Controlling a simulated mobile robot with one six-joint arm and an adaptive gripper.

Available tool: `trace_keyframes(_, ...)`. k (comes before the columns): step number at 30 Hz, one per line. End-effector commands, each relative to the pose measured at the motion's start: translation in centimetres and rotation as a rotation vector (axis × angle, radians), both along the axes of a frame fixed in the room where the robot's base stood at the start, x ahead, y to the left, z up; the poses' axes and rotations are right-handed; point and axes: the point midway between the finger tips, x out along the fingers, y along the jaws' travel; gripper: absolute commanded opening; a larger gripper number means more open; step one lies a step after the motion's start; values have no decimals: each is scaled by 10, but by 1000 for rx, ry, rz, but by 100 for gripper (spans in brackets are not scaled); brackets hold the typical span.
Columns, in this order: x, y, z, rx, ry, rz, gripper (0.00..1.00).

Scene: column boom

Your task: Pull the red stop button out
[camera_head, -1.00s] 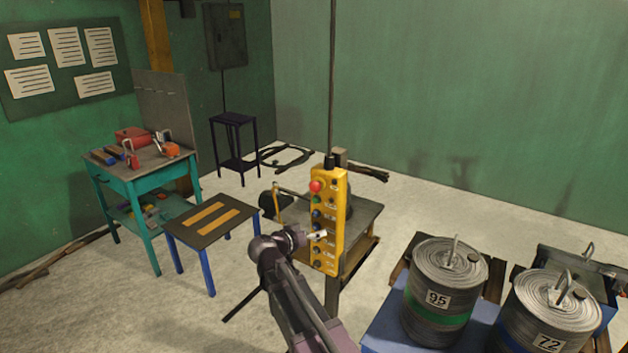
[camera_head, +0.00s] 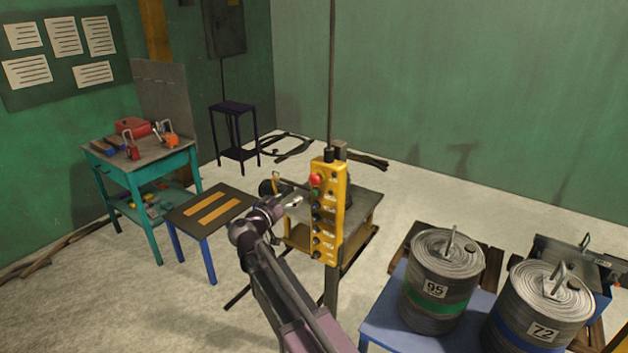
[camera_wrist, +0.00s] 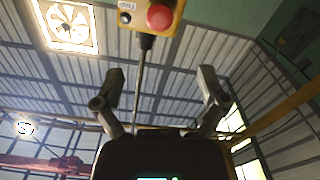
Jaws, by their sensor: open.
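The yellow control box (camera_head: 323,245) hangs on a dark cable, with a column of several buttons on its face. The red stop button (camera_head: 315,180) is near its top end. In the wrist view the red button (camera_wrist: 160,17) and part of the box (camera_wrist: 185,5) show at the top edge, beyond the fingertips. My gripper (camera_head: 293,200) is just left of the box in the head view, a little lower than the red button. In the wrist view my gripper (camera_wrist: 161,72) has its two fingers spread wide with nothing between them but background and the cable.
A small table (camera_head: 368,200) stands behind the box. A low blue-legged stool (camera_head: 180,215) is to the left, with a teal workbench (camera_head: 150,162) beyond it. Wound drums marked 95 (camera_head: 440,265) and 72 (camera_head: 535,290) stand at the right.

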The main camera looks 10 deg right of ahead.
Motion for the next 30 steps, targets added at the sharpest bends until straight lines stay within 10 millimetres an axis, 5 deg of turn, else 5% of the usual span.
trace_keyframes(30, 95, -85, 0, 0, 1, -1, 92)
